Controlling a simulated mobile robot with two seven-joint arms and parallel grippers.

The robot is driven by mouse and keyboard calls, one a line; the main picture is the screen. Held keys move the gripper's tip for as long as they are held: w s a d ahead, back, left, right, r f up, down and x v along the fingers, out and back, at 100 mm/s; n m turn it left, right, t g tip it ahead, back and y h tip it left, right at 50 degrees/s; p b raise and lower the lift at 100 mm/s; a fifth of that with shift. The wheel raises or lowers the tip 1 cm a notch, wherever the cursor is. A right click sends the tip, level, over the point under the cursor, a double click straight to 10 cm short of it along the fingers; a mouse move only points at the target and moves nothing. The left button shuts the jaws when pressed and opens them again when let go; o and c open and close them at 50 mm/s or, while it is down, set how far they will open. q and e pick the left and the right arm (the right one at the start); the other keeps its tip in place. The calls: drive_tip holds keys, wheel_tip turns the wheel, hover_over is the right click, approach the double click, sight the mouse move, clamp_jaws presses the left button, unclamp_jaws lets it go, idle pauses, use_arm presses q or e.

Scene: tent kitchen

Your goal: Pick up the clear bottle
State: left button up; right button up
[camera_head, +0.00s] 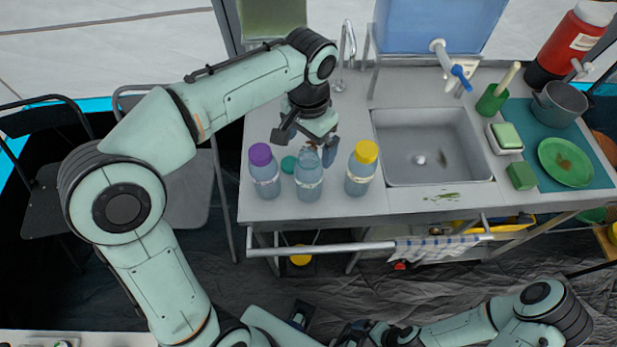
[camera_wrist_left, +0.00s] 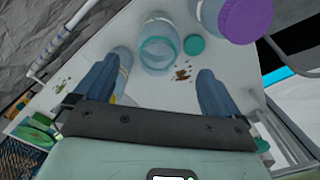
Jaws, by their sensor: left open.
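Three clear bottles stand upright in a row near the counter's front left edge. The middle one, an uncapped clear bottle (camera_head: 308,183), shows its open mouth in the left wrist view (camera_wrist_left: 158,50). A teal cap (camera_head: 289,164) lies beside it, also in the wrist view (camera_wrist_left: 194,45). The other bottles have a purple cap (camera_head: 260,154) and a yellow cap (camera_head: 366,151). My left gripper (camera_head: 309,146) is open and empty, just behind and above the middle bottle; its blue fingers (camera_wrist_left: 155,88) point toward it. My right gripper (camera_head: 362,333) is low at the bottom, partly hidden.
A sink (camera_head: 430,145) lies right of the bottles, with a blue water tank (camera_head: 430,28) behind. A green plate (camera_head: 565,162), a pot (camera_head: 560,103) and sponges fill the right end. A small brown spill (camera_wrist_left: 183,75) is near the bottle. A towel (camera_head: 435,247) hangs on the front rail.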

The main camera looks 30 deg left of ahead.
sight(309, 160)
use_arm(q)
drive_tip(key=f, duration=0.3)
drive_tip(key=f+b, duration=0.1)
drive_tip(key=f, duration=0.2)
drive_tip(key=shift+s+d, duration=0.1)
drive_tip(key=shift+s, duration=0.1)
drive_tip(key=c, duration=1.4)
use_arm(e)
drive_tip(key=shift+s+f, duration=0.15)
drive_tip(key=shift+f, duration=0.4)
use_arm(q)
drive_tip(key=shift+r, duration=0.1)
